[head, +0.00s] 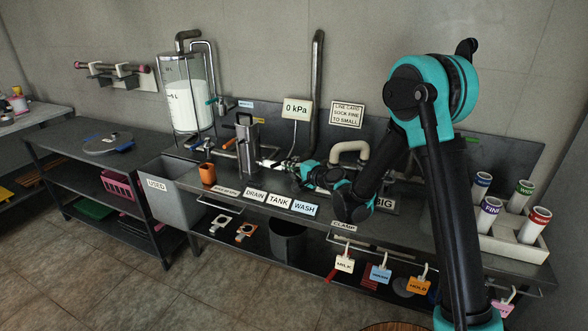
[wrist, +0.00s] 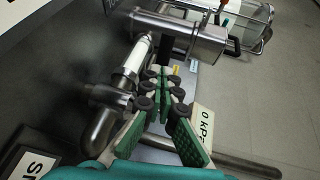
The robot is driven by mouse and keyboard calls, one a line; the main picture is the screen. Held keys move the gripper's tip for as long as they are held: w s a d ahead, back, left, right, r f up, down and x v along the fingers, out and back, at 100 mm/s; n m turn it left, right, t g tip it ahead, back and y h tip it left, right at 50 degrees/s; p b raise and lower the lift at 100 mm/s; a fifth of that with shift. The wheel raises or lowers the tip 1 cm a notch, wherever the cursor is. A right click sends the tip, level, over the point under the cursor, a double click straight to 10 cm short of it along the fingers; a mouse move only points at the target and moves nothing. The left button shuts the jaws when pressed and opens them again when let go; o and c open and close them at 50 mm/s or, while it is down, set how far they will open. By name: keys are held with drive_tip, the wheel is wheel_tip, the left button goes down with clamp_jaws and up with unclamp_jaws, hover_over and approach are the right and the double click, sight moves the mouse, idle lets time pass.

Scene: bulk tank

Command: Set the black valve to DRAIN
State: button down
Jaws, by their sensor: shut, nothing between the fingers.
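My gripper (wrist: 164,78) is shut and empty in the wrist view, its green-padded fingers together in front of the metal pipework. In the head view my gripper (head: 300,172) is low over the bench at the pipe run, right of the upright steel canister (head: 247,140). I cannot clearly pick out the black valve or its setting; my gripper and arm cover part of the pipes. I cannot tell whether the fingers touch anything. The DRAIN label (head: 255,195), TANK label (head: 279,201) and WASH label (head: 304,207) are on the bench in front of the pipes.
The 0 kPa gauge (head: 297,111) is behind the pipes and also shows in the wrist view (wrist: 204,130). A glass tank (head: 188,97) and an orange cup (head: 208,173) are to the left. A rack of labelled tubes (head: 510,236) is at the right. My arm crosses the bench's right half.

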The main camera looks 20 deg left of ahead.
sight(279, 163)
drive_tip(key=shift+w+a, duration=0.1)
drive_tip(key=shift+a, duration=0.1)
drive_tip(key=a, duration=0.1)
drive_tip(key=w+a, duration=0.1)
drive_tip(key=a, duration=0.1)
drive_tip(key=shift+a, duration=0.2)
idle(0.4)
drive_tip(key=shift+s+d, duration=0.2)
drive_tip(key=s+d+r, duration=0.3)
drive_tip(key=s+d, duration=0.5)
drive_tip(key=s, duration=0.3)
drive_tip(key=s+d+f+n+h, duration=0.1)
drive_tip(key=s+d+n+h, duration=0.1)
drive_tip(key=d, duration=0.7)
drive_tip(key=s+d+f+n+g+h, duration=0.1)
drive_tip(key=d+f+h, duration=0.1)
drive_tip(key=d, duration=0.6)
drive_tip(key=s+d+f+n+h, duration=0.1)
drive_tip(key=s+d+n+h, duration=0.15)
drive_tip(key=d, duration=0.65)
drive_tip(key=s+d+f+g+h, duration=0.1)
drive_tip(key=s+d+f+h, duration=0.2)
drive_tip(key=s+d, duration=0.4)
drive_tip(key=s+d+f+g+h, duration=0.2)
drive_tip(key=s+d, duration=0.5)
drive_tip(key=d, duration=0.7)
drive_tip(key=shift+s+d+f+n+h, duration=0.3)
drive_tip(key=shift+f+h, duration=0.35)
drive_tip(key=shift+h, duration=0.4)
